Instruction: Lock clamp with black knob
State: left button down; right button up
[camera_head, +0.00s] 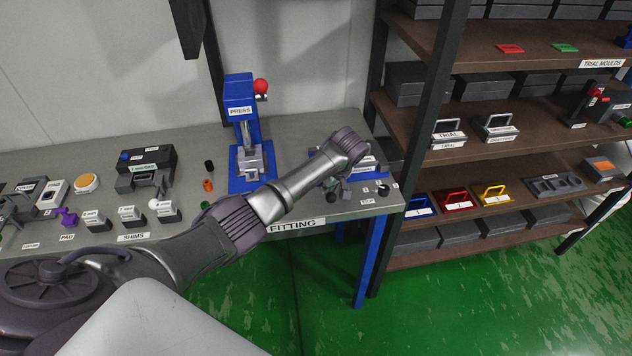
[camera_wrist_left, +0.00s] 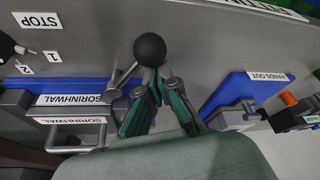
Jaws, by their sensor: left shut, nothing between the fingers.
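The clamp's black knob (camera_wrist_left: 150,48) is a round ball at the end of a grey lever (camera_wrist_left: 119,82), in the left wrist view. The lever belongs to a clamp on a blue base (camera_wrist_left: 75,86) with white labels. My left gripper (camera_wrist_left: 158,80) has its green fingers drawn together at the tips, with nothing held. In this view the fingertips overlap the knob's lower edge; whether they touch it I cannot tell. In the head view the clamp (camera_head: 367,172) stands at the bench's right end, partly hidden by my left arm. My right gripper is not in view.
A blue press (camera_head: 241,110) with a red ball handle stands left of the clamp on the grey bench (camera_head: 190,155). Labelled blocks and small parts fill the bench's left side. A brown shelf rack (camera_head: 470,78) stands close to the right. Green floor is open in front.

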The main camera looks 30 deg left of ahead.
pick_arm(q)
jog(key=shift+d+n+g, duration=0.3)
jog(key=shift+d+n, duration=0.45)
jog(key=shift+n, duration=0.15)
jog(key=shift+d+f+n+g+b, duration=0.1)
jog(key=shift+d+n+g+b, duration=0.4)
jog(key=shift+n, duration=0.7)
jog(key=shift+w+d+n, duration=0.15)
jog(key=shift+d+n, duration=0.25)
jog(key=shift+n, duration=0.2)
jog(key=shift+w+d+b, duration=0.1)
jog(key=shift+d+b, duration=0.15)
jog(key=shift+b, duration=0.15)
jog(key=shift+d, duration=0.1)
